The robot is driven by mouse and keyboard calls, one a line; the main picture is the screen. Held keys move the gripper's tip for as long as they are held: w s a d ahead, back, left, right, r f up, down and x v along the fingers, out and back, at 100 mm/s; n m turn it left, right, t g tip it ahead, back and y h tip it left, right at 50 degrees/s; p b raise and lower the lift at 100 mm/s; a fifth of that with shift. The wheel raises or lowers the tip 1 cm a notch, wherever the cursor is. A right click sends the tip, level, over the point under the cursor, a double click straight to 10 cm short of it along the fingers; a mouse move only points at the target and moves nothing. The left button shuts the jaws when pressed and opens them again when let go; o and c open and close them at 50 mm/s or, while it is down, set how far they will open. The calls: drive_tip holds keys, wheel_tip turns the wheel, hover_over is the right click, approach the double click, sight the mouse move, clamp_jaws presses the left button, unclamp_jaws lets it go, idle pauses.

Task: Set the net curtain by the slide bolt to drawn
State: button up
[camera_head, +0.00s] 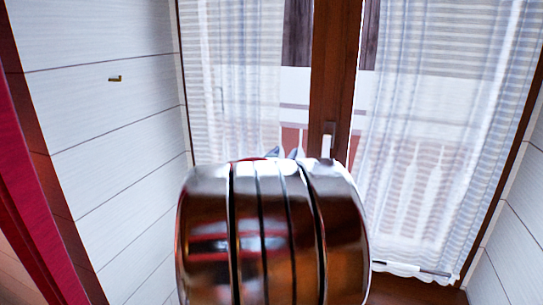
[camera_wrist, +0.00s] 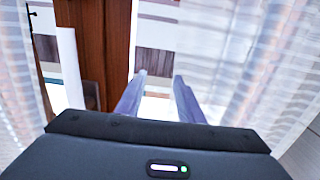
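Two sheer white net curtains hang at the glazed door, a left one (camera_head: 235,75) and a right one (camera_head: 430,120), with bare glass between them beside the brown frame. In the wrist view one curtain is at the right (camera_wrist: 265,60) and another at the left (camera_wrist: 18,85). My gripper (camera_wrist: 160,75) has its two fingers apart with nothing visible between them. In the head view its fingertips (camera_head: 282,153) show just above my arm, in front of the glass near the left curtain. Depth to the cloth is unclear. I cannot identify the slide bolt with certainty.
A white handle (camera_head: 326,143) stands out from the brown central frame (camera_head: 337,65); it also shows in the wrist view (camera_wrist: 70,65). A small brass fitting (camera_head: 115,78) is on the white left wall. Red fabric (camera_head: 22,150) edges the far left. My arm hides the lower middle.

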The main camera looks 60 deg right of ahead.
drive_tip(key=shift+d, duration=0.2)
drive_tip(key=shift+c, duration=0.7)
clamp_jaws()
